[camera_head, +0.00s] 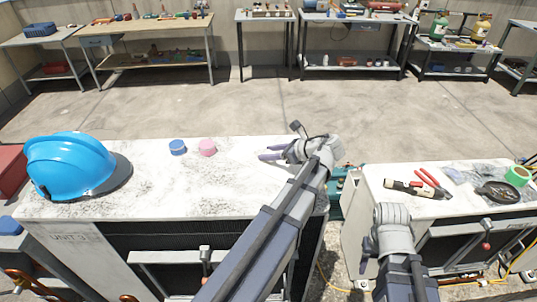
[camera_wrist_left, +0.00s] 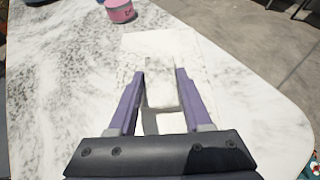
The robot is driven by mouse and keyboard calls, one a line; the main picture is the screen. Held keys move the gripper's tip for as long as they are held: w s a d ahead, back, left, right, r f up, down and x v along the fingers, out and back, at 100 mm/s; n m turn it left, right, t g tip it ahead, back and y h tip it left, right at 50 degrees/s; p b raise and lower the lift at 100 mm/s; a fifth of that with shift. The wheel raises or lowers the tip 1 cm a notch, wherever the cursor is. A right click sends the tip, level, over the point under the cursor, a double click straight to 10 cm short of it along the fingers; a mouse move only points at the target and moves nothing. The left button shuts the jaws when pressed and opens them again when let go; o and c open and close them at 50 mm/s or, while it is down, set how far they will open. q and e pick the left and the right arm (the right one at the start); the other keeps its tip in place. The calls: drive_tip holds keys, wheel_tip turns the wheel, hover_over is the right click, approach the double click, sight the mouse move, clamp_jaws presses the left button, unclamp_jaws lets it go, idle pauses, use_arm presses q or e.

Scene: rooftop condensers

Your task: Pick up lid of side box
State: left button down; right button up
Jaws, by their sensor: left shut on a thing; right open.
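In the left wrist view a pale, speckled flat plate, apparently the lid (camera_wrist_left: 146,44), lies over the white condenser top. A pale block on it, like a handle (camera_wrist_left: 160,87), sits between the two purple fingers of my left gripper (camera_wrist_left: 160,82), which is shut on it. In the head view my left gripper (camera_head: 270,153) is low at the right end of the large white unit, and the lid barely stands out there. I cannot tell whether the lid touches the top. My right gripper (camera_head: 392,232) is before the right-hand unit; its fingertips are hidden.
A blue hard hat (camera_head: 68,166), a blue cap (camera_head: 177,147) and a pink cap (camera_head: 207,147) stand on the large unit (camera_head: 190,210). Workbenches line the back.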

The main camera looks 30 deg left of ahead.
use_arm(q)
wheel_tip(320, 180, up, 7)
drive_tip(key=p, duration=0.7)
drive_tip(key=shift+r, duration=0.2)
drive_tip(key=shift+r+p, duration=0.15)
drive_tip(key=shift+p, duration=0.15)
